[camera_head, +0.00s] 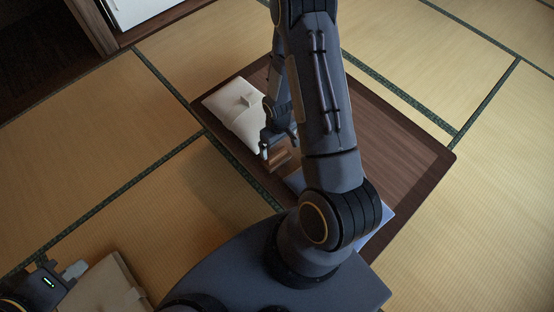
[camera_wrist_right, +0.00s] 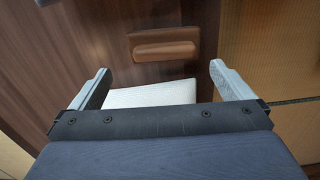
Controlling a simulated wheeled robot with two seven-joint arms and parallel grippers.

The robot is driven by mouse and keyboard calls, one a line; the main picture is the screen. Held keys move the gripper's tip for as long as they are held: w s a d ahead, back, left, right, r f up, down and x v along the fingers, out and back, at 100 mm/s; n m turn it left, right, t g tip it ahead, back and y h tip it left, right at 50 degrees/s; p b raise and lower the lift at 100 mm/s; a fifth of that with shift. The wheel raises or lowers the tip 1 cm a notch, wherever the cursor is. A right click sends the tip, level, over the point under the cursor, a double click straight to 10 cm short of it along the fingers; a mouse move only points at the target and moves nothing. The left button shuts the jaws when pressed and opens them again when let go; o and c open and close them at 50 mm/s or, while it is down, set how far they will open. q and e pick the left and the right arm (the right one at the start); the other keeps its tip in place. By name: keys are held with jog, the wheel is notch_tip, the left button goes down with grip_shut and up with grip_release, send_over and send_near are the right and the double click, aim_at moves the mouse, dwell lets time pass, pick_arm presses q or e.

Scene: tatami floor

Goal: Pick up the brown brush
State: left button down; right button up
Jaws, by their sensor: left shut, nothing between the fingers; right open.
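The brown brush (camera_head: 279,158) lies on the dark wooden table near its left edge, partly hidden by my right arm in the head view. In the right wrist view the brush (camera_wrist_right: 165,50) lies crosswise just beyond the fingertips, with nothing gripping it. My right gripper (camera_wrist_right: 160,70) is open, its two pale fingers spread wider than the brush is long. In the head view the right gripper (camera_head: 277,143) hangs over the table by the brush. My left gripper (camera_head: 72,271) is shut and empty at the bottom left, away from the table.
A cream pouch (camera_head: 228,105) lies on the wooden table (camera_head: 400,140) beside the brush. A pale blue item (camera_head: 376,226) is partly hidden under my right arm. A beige box or bag (camera_head: 108,288) is by my left gripper. Tatami mats surround the table.

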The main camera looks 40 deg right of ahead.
aim_at(277, 154)
jog(key=f, duration=0.1)
jog(key=f+b, duration=0.1)
jog(key=f, duration=0.3)
jog(key=shift+a+f, duration=0.1)
jog(key=shift+a, duration=0.2)
jog(key=shift+c, duration=0.3)
jog(key=c, duration=1.2)
